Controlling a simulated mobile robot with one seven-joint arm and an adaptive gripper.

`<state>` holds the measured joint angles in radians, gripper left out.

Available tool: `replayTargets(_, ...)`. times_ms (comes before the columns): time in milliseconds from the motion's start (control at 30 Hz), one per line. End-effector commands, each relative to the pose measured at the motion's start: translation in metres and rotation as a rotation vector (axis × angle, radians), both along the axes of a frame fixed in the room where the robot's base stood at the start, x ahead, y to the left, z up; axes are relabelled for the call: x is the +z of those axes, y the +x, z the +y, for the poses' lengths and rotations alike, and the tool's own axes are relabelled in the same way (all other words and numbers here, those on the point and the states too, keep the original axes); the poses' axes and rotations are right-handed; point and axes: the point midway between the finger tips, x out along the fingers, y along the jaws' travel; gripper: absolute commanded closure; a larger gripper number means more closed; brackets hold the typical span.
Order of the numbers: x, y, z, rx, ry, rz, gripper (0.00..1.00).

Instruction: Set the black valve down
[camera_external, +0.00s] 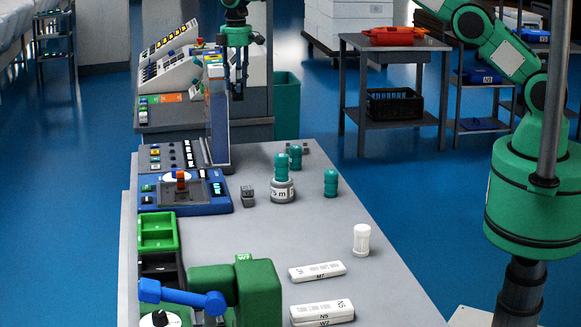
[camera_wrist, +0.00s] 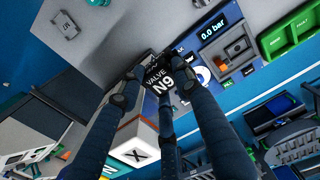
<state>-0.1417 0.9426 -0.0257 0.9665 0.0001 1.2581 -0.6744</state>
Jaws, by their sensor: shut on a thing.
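The black valve (camera_wrist: 158,78), with white lettering "VALVE N9", is between my gripper's fingertips in the wrist view. My gripper (camera_wrist: 155,85) is shut on it, and the fingers cover part of its sides. In the external view my gripper (camera_external: 238,92) points down at the far end of the grey table, beside the upright clear panel. The valve is too small and dark there to make out clearly. In the wrist view the valve overlaps the near edge of the blue test station (camera_wrist: 212,45), whose display reads 0.0 bar. I cannot tell its height above any surface.
The table's middle has free room.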

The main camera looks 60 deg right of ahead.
Motion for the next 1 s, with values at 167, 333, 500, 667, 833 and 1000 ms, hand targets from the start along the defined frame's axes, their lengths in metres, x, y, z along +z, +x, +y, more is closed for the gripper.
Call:
replayTargets(167,-0.016,0.0,0.0,0.0,0.0,0.001,0.97)
replayTargets(333,-0.047,-0.001,0.0,0.0,-0.001,0.004,0.97)
replayTargets(500,-0.081,-0.001,0.0,0.0,-0.001,0.002,0.97)
replayTargets(667,-0.113,-0.001,0.0,0.0,-0.001,0.002,0.97)
replayTargets(833,-0.148,-0.001,0.0,0.0,0.0,0.003,0.97)
replayTargets(1000,-0.182,-0.001,0.0,0.0,0.0,0.003,0.97)
